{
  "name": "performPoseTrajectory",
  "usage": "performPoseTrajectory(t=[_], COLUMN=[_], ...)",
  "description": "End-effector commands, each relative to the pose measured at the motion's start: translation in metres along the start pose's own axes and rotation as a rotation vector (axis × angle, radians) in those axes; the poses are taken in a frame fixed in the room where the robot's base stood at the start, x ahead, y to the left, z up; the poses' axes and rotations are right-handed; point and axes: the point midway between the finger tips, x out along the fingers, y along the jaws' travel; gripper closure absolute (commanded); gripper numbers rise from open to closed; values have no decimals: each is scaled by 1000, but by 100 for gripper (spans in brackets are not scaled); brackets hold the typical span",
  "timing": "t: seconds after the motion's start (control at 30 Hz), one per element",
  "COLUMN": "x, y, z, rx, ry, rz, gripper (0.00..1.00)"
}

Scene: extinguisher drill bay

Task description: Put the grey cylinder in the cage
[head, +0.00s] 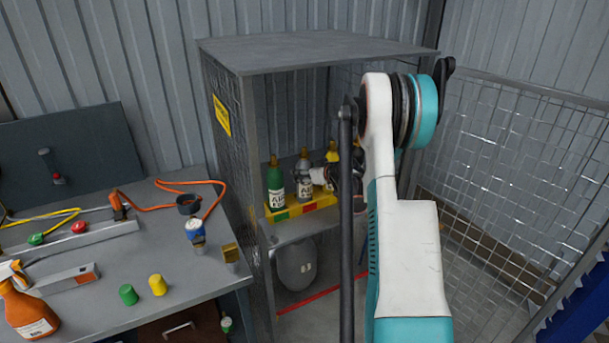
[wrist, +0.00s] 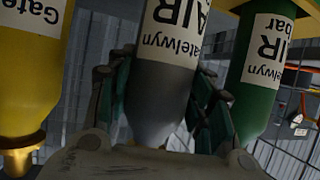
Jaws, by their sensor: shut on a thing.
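The grey cylinder (head: 305,187), with a white label, stands upright inside the mesh cage (head: 243,130), over a coloured rack (head: 301,208) on the shelf. My gripper (head: 322,178) reaches in from the right and is shut on it. In the wrist view, which looks upside down, the fingers (wrist: 162,100) lie on both sides of the grey cylinder (wrist: 160,95) near its tapered shoulder. A green cylinder (head: 275,187) stands just left of it, and a yellow cylinder (head: 331,155) is to its right. Whether the grey cylinder's base rests in the rack is hard to tell.
The cage front is open, with a mesh door (head: 520,170) swung out to the right. A rounded grey object (head: 297,263) sits below the shelf. A workbench (head: 190,278) at left holds an orange bottle (head: 27,312), a green cap, a yellow cap and hoses.

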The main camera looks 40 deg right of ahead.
Motion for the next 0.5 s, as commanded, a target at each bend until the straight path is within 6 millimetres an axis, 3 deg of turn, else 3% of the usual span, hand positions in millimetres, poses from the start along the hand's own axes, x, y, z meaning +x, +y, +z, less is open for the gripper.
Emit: performPoseTrajectory(t=[0.27,0.3,0.37,0.5], x=[1,1,1,1], y=[0,0,0,0], z=[2,2,2,1], rx=[1,0,0,0], ry=[1,0,0,0], rz=[0,0,0,0], gripper=[100,46,32,32])
